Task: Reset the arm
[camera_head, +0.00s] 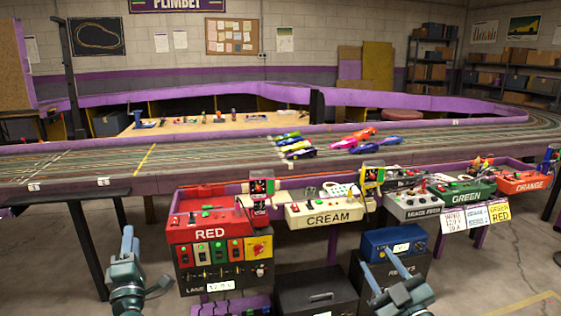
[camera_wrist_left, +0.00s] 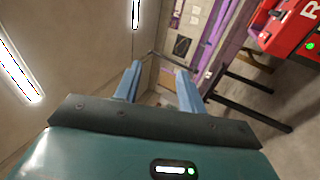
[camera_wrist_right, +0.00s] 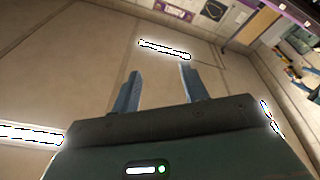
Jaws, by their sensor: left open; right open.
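My left gripper (camera_head: 128,238) stands at the lower left of the head view, in front of the track table and left of the red control box. In the left wrist view its two blue fingers (camera_wrist_left: 158,85) are apart with nothing between them. Neither gripper is seen touching anything.
The slot track (camera_head: 90,165) crosses the room, with several toy cars (camera_head: 300,152) on it. Along its front edge are the red box (camera_head: 210,229), the cream box (camera_head: 328,219), the green box (camera_head: 462,195) and the orange box (camera_head: 522,184). A blue case (camera_head: 385,238) sits below. Floor shows left of the red box.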

